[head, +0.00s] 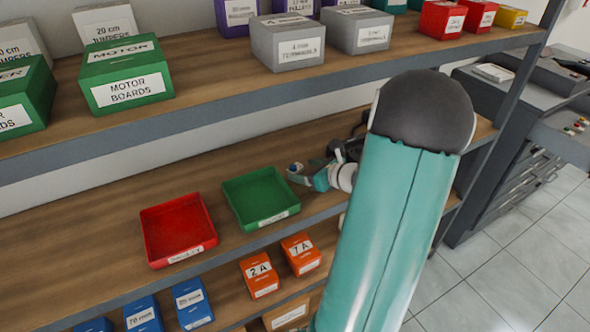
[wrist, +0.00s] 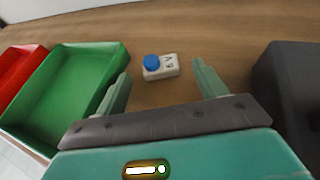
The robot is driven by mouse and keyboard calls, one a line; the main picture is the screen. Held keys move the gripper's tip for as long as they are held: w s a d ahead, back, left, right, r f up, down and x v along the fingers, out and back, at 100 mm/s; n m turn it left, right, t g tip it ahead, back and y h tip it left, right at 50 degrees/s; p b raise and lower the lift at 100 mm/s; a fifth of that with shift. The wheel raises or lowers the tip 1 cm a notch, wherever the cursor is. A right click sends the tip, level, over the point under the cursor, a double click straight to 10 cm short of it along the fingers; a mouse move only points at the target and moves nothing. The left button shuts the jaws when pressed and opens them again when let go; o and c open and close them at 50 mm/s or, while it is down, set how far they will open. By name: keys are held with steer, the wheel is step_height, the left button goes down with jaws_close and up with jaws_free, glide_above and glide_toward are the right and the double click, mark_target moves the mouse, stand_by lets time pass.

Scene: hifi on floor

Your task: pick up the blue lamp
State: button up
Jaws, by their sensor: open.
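The blue lamp (wrist: 152,63) is a small pale block with a round blue dome on top and a marking on its face. It sits on the wooden shelf in the wrist view, just beyond and between my fingertips. In the head view the lamp (head: 296,168) is tiny, at the tips of my fingers. My gripper (wrist: 160,80) is open and empty, with one teal finger on each side of the lamp's line. In the head view my gripper (head: 308,172) is partly hidden behind my arm.
A green tray (head: 258,197) and a red tray (head: 178,230) stand left of my gripper on the same shelf. A dark block (wrist: 292,85) stands close on the right in the wrist view. The upper shelf (head: 215,80) with labelled boxes overhangs behind.

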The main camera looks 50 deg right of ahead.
steer(key=shift+x, duration=1.2)
steer(key=c, duration=1.1)
steer(key=shift+c, duration=0.2)
